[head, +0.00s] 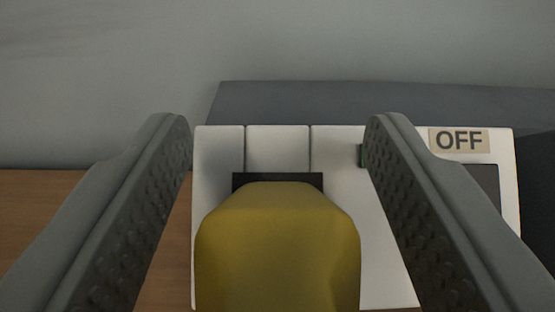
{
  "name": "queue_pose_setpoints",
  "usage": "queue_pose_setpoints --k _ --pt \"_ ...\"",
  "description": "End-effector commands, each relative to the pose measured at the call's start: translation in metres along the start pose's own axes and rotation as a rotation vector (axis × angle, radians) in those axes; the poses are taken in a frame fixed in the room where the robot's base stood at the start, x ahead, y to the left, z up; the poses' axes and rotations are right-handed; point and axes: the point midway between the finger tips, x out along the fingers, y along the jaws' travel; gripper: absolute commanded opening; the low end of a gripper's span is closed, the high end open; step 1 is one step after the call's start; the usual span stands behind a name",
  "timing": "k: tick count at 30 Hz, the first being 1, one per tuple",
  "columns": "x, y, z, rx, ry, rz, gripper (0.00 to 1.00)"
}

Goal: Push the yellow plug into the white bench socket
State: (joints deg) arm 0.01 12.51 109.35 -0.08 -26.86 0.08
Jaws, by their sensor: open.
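The yellow plug (278,250) is in the middle foreground, between the two fingers of my gripper (277,140). The gripper is open, with a gap between the plug and each finger. The white bench socket (340,150) stands behind the plug and shows on both sides of it. A dark strip (277,180) on the socket shows just above the plug's top edge. The plug hides the rest of that spot, so I cannot tell how deep the plug sits in the socket.
An "OFF" label (459,140) is on the socket's right part, above a dark panel (486,185). A dark grey block (300,103) lies behind the socket, before a grey wall (300,40). Bare wooden bench (50,215) shows at left.

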Motion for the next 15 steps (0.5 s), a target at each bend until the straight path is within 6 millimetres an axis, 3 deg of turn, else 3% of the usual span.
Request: queue_pose_setpoints --k 5,15 --pt "-0.001 0.000 -0.008 0.000 0.001 0.000 0.56" --pt "-0.005 0.000 -0.063 0.000 0.002 0.000 0.56"
